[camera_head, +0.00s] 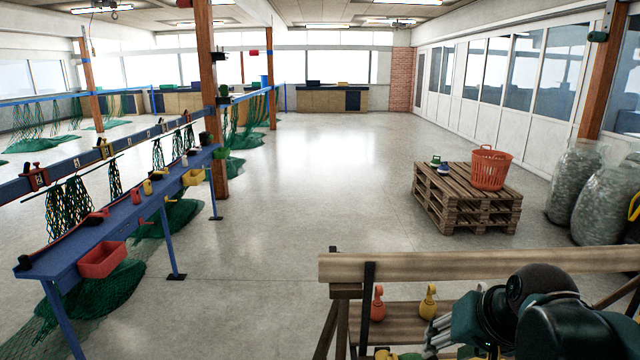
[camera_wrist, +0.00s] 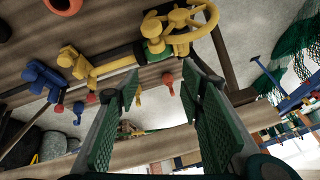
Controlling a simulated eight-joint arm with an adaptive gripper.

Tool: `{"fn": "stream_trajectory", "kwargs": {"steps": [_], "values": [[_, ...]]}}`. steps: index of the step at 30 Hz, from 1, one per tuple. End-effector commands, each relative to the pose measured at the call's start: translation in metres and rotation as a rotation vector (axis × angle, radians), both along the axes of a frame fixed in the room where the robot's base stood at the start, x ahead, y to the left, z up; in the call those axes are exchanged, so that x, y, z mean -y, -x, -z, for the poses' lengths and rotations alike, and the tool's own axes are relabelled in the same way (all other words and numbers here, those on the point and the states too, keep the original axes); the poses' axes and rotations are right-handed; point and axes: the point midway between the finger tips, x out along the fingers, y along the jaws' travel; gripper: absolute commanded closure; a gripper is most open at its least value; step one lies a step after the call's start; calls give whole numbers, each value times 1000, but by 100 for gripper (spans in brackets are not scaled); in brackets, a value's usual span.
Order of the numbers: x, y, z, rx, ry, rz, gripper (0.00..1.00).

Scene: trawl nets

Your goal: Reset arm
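My gripper (camera_head: 440,326) is at the lower right of the head view, beside a wooden rack (camera_head: 480,264). In the wrist view my gripper (camera_wrist: 160,76) shows two green ribbed finger pads standing well apart. Nothing is held between them. Beyond the fingertips are wooden boards with a yellow wheel-shaped piece (camera_wrist: 190,27), a yellow fitting (camera_wrist: 80,65) and a blue fitting (camera_wrist: 42,78). My arm hides part of the rack in the head view.
A red pear-shaped item (camera_head: 378,304) and a yellow one (camera_head: 428,302) are on the rack close to my gripper. A pallet stack (camera_head: 465,205) bears an orange basket (camera_head: 491,168). Filled clear bags (camera_head: 605,200) stand at right. A blue net bench (camera_head: 125,215) is at left; the middle floor is clear.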

Motion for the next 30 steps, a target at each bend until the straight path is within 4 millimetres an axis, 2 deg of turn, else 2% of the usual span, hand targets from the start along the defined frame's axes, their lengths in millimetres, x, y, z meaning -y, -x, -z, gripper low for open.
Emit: {"fn": "stream_trajectory", "kwargs": {"steps": [6, 15, 21, 30], "values": [[-21, 28, 8, 40, 96, -88, 61], [-39, 55, 18, 100, 209, -193, 61], [-43, 63, 21, 119, 242, -224, 61], [-44, 63, 21, 122, 247, -228, 61]]}}
